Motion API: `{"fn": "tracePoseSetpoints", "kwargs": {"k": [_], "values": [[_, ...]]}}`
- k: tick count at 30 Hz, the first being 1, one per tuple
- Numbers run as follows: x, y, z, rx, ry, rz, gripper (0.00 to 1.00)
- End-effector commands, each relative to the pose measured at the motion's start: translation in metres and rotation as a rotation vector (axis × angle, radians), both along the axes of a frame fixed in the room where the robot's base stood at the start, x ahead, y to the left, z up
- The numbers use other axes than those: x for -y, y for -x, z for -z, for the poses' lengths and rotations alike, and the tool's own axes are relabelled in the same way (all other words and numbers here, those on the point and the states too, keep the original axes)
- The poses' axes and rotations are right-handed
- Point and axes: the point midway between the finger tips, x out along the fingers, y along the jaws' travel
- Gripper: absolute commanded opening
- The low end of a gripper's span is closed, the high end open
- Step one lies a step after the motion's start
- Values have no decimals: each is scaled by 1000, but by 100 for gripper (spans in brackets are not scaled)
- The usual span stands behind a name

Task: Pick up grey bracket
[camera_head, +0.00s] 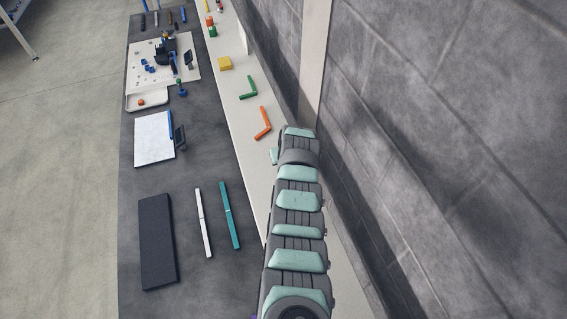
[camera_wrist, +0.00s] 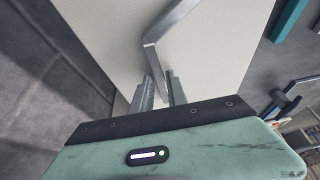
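The grey bracket (camera_wrist: 155,55) is a bent metal strip on the pale strip surface (camera_wrist: 105,35) in the wrist view. One leg runs up to the top edge; the other points down between my gripper's fingers. My gripper (camera_wrist: 161,76) has its two grey fingers apart, one on each side of this lower leg. Whether either finger touches it is unclear. In the head view my arm covers that part of the pale strip, so the bracket and my gripper are hidden there.
On the pale strip (camera_head: 233,85) lie an orange bracket (camera_head: 263,124), a green bracket (camera_head: 248,89) and a yellow block (camera_head: 225,63). A block wall (camera_head: 430,120) rises close on the right. The dark bench (camera_head: 190,160) on the left holds a teal bar (camera_head: 229,215) and a white bar (camera_head: 203,222).

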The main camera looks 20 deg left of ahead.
Motion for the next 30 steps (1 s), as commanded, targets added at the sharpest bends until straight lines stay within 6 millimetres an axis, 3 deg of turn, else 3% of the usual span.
{"fn": "tracePoseSetpoints", "kwargs": {"k": [6, 30], "values": [[0, 0, 0, 0, 0, 0, 0], [0, 0, 0, 0, 0, 0, 0]]}}
